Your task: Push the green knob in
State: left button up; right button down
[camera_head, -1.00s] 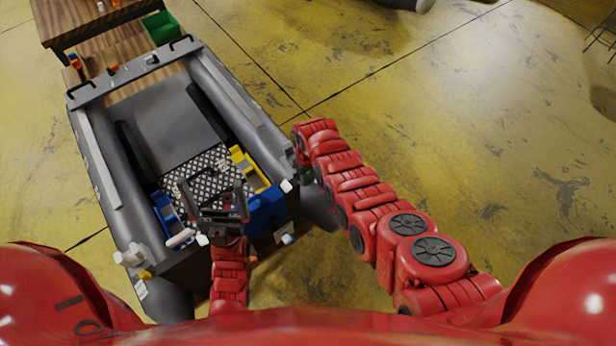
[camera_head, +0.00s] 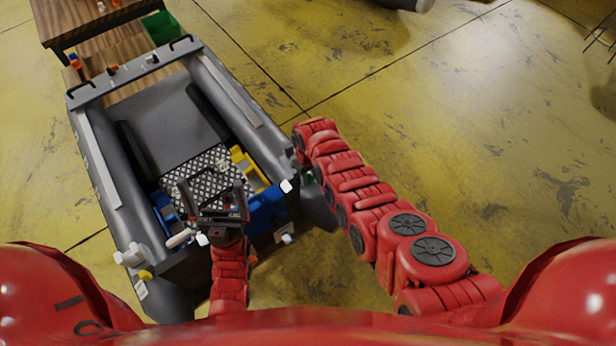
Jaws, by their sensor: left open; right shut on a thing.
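The grey inflatable boat (camera_head: 238,97) lies at the left, its near end close to me. My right gripper (camera_head: 302,163) is a small dark shape at the boat's right side, below the bend of my red arm. It is shut, with a small dark green bit, seemingly the green knob (camera_head: 308,178), at its jaws. The arm and gripper hide most of this spot, so how far in the knob sits cannot be seen. My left gripper (camera_head: 211,198) is open and empty over the checkered plate (camera_head: 196,168) at the boat's near end.
Blue (camera_head: 266,208) and yellow (camera_head: 246,166) parts lie inside the boat beside the plate. White fittings (camera_head: 131,256) stick out at its near left corner. A wooden table (camera_head: 95,22) and green bin (camera_head: 162,27) stand beyond the far end. The yellow floor at right is open.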

dwell(0.4)
jog(key=shift+w+a+f+b, duration=0.1)
jog(key=shift+w+f+b, duration=0.05)
jog(key=shift+b, duration=0.3)
jog(key=b, duration=0.1)
jog(key=w+a+b, duration=0.1)
jog(key=b, duration=0.1)
jog(key=shift+w+f, duration=0.15)
jog(key=shift+w, duration=0.15)
jog(key=shift+w+a+r+b, duration=0.1)
jog(key=shift+a+r+b, duration=0.1)
jog(key=shift+b, duration=0.1)
jog(key=shift+d+r, duration=0.1)
jog(key=shift+r, duration=0.05)
jog(key=c, duration=0.7)
grip_release()
